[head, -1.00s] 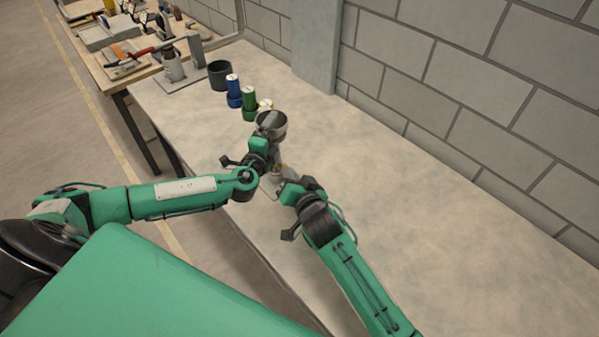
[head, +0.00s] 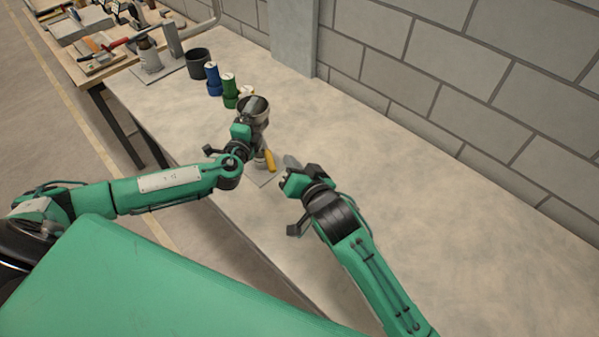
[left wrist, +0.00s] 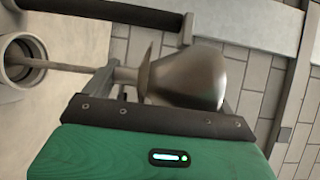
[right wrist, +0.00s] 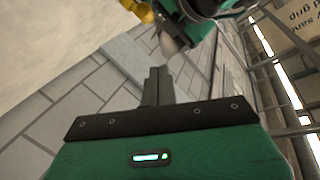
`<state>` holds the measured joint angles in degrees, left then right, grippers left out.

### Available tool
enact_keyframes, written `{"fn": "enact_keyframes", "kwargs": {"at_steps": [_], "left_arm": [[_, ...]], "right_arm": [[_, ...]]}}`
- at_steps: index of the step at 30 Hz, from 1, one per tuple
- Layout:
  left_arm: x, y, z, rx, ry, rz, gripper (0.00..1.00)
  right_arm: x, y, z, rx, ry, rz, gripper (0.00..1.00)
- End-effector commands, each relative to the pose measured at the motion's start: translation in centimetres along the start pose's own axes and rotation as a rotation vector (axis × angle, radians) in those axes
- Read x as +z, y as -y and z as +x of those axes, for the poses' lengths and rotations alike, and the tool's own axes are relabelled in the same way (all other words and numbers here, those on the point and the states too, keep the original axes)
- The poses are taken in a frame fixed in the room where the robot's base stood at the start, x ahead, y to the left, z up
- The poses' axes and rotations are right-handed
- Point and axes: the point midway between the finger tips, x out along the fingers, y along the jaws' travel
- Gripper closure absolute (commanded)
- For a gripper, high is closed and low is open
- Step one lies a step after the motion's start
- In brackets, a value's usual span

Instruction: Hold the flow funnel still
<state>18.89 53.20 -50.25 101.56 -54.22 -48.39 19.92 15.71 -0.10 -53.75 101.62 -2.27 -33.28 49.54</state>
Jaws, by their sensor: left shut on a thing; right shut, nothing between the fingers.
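The grey metal flow funnel (head: 256,106) stands upright over the bench with its wide mouth up. My left gripper (head: 248,121) is shut on it just below the bowl. The left wrist view shows the funnel's bowl (left wrist: 192,75) close beyond the jaws. A yellow handle-like part (head: 269,160) is below the funnel, above a thin grey plate (head: 262,178). My right gripper (head: 290,165) is shut and empty, a little right of the yellow part and apart from it. In the right wrist view its fingers (right wrist: 158,86) are together, with the yellow part (right wrist: 138,10) beyond.
Behind the funnel stand a green container (head: 230,93), a blue container (head: 213,78) and a dark cup (head: 197,63). A second bench (head: 92,72) with tools is at the far left. A block wall (head: 430,85) runs behind. The bench to the right (head: 420,190) is clear.

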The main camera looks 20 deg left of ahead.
Motion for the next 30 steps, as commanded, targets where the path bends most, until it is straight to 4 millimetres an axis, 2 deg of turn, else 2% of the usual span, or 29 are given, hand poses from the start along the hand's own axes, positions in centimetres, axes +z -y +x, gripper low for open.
{"fn": "enact_keyframes", "kwargs": {"at_steps": [3, 7, 12, 19, 20, 21, 30], "left_arm": [[0.0, -0.1, -0.1, 0.002, -0.001, 0.001, 0.56], [0.0, -0.1, -0.1, 0.002, -0.001, 0.001, 0.56], [0.0, -0.1, -0.1, 0.002, -0.001, 0.001, 0.56], [0.0, -0.1, -0.1, 0.002, -0.001, 0.001, 0.56], [0.0, -0.1, -0.1, 0.002, -0.001, 0.001, 0.06], [0.0, -0.1, -0.1, 0.002, -0.001, 0.001, 0.0], [0.0, -0.1, -0.3, 0.001, -0.001, 0.0, 0.0]], "right_arm": [[0.1, 0.0, -2.0, 0.001, 0.0, 0.002, 1.0], [0.0, 0.1, -3.3, 0.0, -0.001, 0.001, 1.0], [0.0, 0.1, -4.0, 0.0, -0.001, 0.001, 1.0], [0.0, 0.1, -4.1, 0.0, -0.001, 0.001, 1.0], [0.0, 0.1, -4.1, 0.0, -0.001, 0.0, 1.0], [0.0, 0.1, -4.1, 0.0, -0.001, 0.0, 1.0], [0.0, 0.1, -4.0, 0.0, -0.001, 0.0, 1.0]]}}
